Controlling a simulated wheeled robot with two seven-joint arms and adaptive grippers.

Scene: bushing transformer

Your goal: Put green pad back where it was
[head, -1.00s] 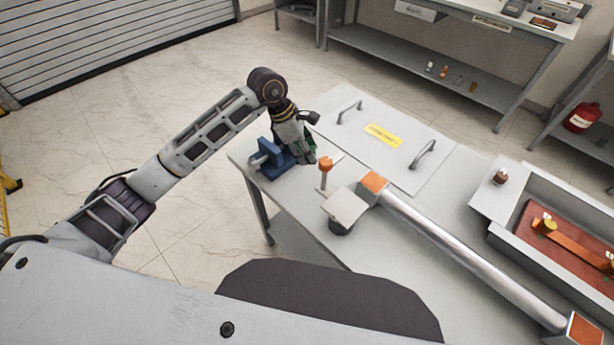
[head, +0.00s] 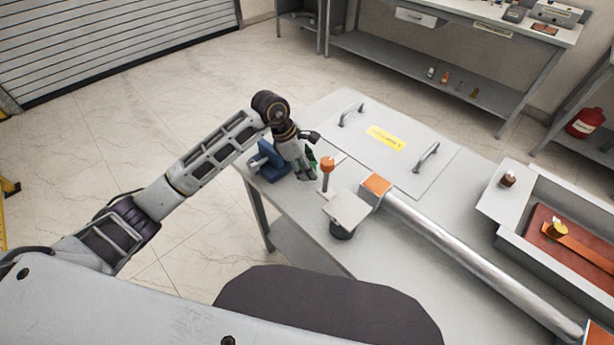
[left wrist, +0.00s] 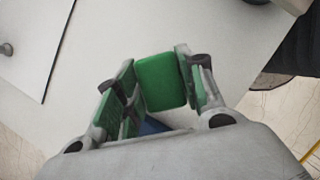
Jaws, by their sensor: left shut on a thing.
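The green pad (left wrist: 160,82) is a small bright green block with rounded corners. It is between the fingers of my left gripper (left wrist: 157,66), which is shut on it. In the head view my left gripper (head: 304,172) points down over the table's left end, and only a sliver of green (head: 311,157) shows beside the fingers. A blue stand (head: 269,161) is on the table just left of the gripper. A bit of blue (left wrist: 152,126) shows behind the pad in the wrist view. Whether the pad touches the table or stand I cannot tell. My right gripper is out of view.
An orange-topped post (head: 327,172) stands close right of the gripper. A square-topped dark cylinder (head: 346,211) and a long silver tube (head: 470,250) are farther right. A flat cover (head: 385,150) with two handles lies behind. A tray (head: 515,210) is at the right.

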